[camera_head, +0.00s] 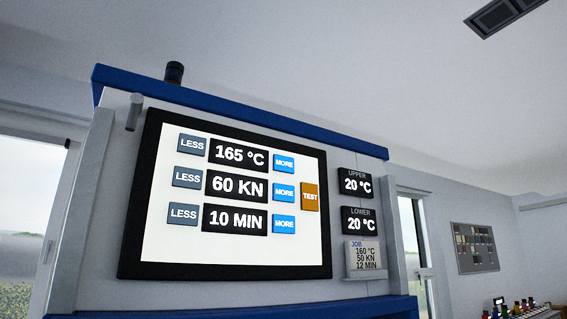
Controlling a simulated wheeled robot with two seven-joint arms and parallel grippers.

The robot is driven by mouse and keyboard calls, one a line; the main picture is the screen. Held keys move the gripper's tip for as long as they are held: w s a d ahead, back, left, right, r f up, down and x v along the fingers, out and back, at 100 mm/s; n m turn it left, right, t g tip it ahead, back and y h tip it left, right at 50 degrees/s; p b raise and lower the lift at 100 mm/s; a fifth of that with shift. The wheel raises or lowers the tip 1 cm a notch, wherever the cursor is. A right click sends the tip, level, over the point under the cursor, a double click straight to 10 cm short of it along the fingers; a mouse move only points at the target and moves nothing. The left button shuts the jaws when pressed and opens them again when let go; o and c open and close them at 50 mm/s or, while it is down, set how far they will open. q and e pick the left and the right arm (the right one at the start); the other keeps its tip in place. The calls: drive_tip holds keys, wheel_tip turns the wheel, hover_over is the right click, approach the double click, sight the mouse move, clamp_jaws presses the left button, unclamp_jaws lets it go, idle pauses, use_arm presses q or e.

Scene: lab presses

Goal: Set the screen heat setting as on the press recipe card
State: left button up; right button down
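The press screen (150,240) is lit on the front of the press. Its heat readout (238,155) shows 165 °C, with a grey LESS button (192,146) to its left and a blue MORE button (284,163) to its right. Below are readouts of 60 KN (236,187) and 10 MIN (234,219), each with its own LESS and MORE buttons. The job card (362,256), right of the screen, reads 160 °C, 50 KN, 12 MIN. Neither gripper shows in this view.
An orange TEST button (310,197) is at the screen's right side. UPPER (356,184) and LOWER (360,221) displays both read 20 °C. A short grey peg (134,112) sticks out at the press's upper left. Small colourful items stand far right on a bench.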

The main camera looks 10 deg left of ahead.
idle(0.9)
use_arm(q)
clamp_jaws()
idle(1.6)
